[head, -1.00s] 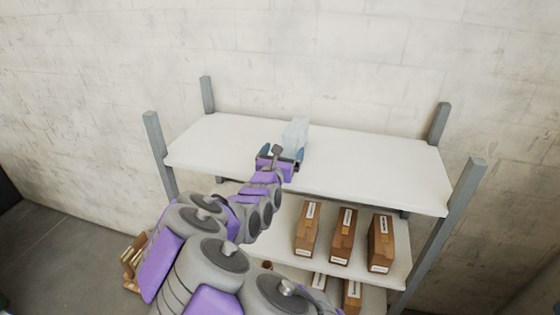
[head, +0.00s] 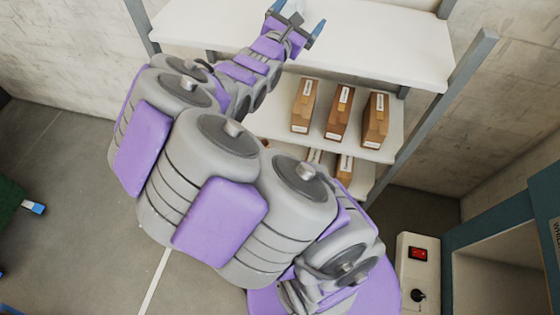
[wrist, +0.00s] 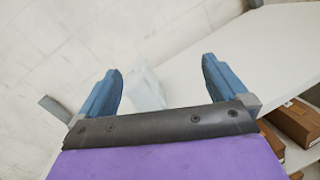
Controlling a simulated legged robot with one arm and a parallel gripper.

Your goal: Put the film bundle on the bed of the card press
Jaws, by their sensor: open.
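The likely film bundle is a pale, translucent block (wrist: 146,90) on the white top shelf (wrist: 240,60). In the wrist view it shows between and beyond my fingers, nearer the left one. My gripper (wrist: 162,68) is open, with its two blue fingers apart and nothing clamped. In the head view my gripper (head: 298,15) is at the top edge over the shelf, and only a bit of the pale block shows there. I cannot tell whether a finger touches the block. No bed of a card press can be made out for certain.
Brown boxes (head: 339,112) stand in a row on the shelf below. A grey post (head: 455,95) bounds the rack at right. At right are a teal-framed cabinet or machine (head: 490,215) and a pale panel with a red switch (head: 418,253). Grey floor (head: 85,200) is open at left.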

